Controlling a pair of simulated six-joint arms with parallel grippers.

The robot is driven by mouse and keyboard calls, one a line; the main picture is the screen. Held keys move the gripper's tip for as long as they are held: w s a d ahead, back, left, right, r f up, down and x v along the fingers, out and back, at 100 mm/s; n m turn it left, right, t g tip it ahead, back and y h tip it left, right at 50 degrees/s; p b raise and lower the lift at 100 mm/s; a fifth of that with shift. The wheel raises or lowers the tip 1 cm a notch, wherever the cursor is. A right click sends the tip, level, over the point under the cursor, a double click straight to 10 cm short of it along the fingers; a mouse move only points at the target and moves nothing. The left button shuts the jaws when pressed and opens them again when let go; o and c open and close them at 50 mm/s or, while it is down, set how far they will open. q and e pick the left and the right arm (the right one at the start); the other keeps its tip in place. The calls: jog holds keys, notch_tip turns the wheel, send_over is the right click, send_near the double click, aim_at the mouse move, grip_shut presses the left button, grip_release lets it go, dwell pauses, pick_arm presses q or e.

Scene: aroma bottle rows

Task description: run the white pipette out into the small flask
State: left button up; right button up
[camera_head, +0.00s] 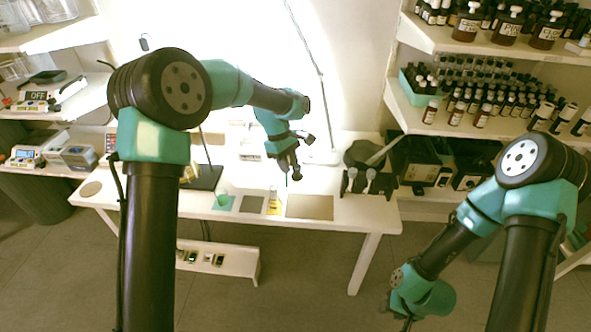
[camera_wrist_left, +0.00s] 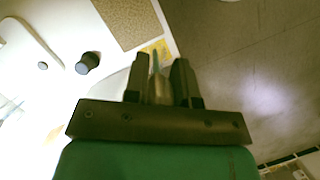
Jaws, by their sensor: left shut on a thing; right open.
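My left gripper (camera_head: 292,170) is over the table, shut on the pipette. In the left wrist view the pipette (camera_wrist_left: 157,88) shows as a pale body with a teal end between the fingers of my left gripper (camera_wrist_left: 160,80). A small flask (camera_head: 273,196) stands on a yellow patch near the table's front edge, left of and below the gripper in the picture. The thin pipette tip is apart from the flask. I cannot see liquid in the pipette. My right gripper (camera_head: 407,321) is at the bottom edge of the head view, mostly cut off, open and away from the table.
A dark rack (camera_head: 366,180) with upright pieces stands at the table's right end. Shelves of brown bottles (camera_head: 482,115) are on the right.

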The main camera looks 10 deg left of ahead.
pick_arm(q)
jog(key=w+a+r+n+t, duration=0.2)
jog(key=a+n, duration=0.3)
jog(key=n, duration=0.5)
jog(key=shift+w+t+h, duration=0.15)
jog(key=shift+t+h, duration=0.15)
jog(key=shift+t, duration=0.4)
jog(key=shift+r, duration=0.15)
jog(key=shift+f, duration=2)
jog(key=shift+c, duration=0.2)
jog(key=shift+c, duration=1.3)
dwell(1.8)
